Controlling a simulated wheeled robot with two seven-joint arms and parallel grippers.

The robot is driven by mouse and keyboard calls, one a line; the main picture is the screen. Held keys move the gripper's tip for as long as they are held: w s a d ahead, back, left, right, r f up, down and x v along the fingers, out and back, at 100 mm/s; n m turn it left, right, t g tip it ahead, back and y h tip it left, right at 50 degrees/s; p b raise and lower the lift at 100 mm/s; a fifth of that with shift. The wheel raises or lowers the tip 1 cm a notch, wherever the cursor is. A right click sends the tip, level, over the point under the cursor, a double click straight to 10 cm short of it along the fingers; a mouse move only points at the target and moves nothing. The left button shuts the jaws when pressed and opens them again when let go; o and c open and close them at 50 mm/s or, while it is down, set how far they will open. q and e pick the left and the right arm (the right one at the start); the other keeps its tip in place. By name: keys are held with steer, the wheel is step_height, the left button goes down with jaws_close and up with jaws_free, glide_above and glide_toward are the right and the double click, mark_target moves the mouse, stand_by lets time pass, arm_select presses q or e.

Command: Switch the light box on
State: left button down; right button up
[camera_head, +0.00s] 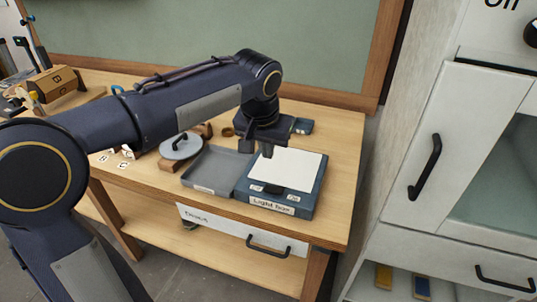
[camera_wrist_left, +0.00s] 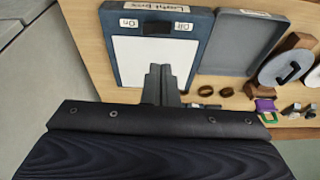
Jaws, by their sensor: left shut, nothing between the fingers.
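The light box (camera_head: 311,193) is a dark blue box with a white panel (camera_head: 290,168) on top, lying on the wooden table. Its black switch (camera_head: 273,188) sits at the near edge between the Off label and the On label; which way it is set cannot be told. In the left wrist view the light box (camera_wrist_left: 113,70) and its switch (camera_wrist_left: 157,28) show at the top. My left gripper (camera_head: 267,153) is shut and empty, pointing down above the far left part of the panel, behind the switch. It also shows in the left wrist view (camera_wrist_left: 160,72), in front of the panel. My right gripper is not in view.
A grey tray (camera_head: 213,168) lies left of the light box. A round grey disc on a wooden stand (camera_head: 181,146) and brown rings (camera_wrist_left: 206,91) are nearby. A drawer (camera_head: 225,224) is under the tabletop; a white cabinet (camera_head: 400,205) stands at the right.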

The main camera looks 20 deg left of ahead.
arm_select(q)
steer(key=shift+w+r+h+p, duration=0.15)
steer(key=shift+h+p, duration=0.25)
steer(key=shift+p, duration=0.05)
steer(key=p, duration=0.1)
glide_toward(278, 189)
steer(key=x, duration=0.5)
steer(key=shift+w+a, duration=0.15)
steer(key=shift+w, duration=0.15)
steer(key=shift+f, duration=0.75)
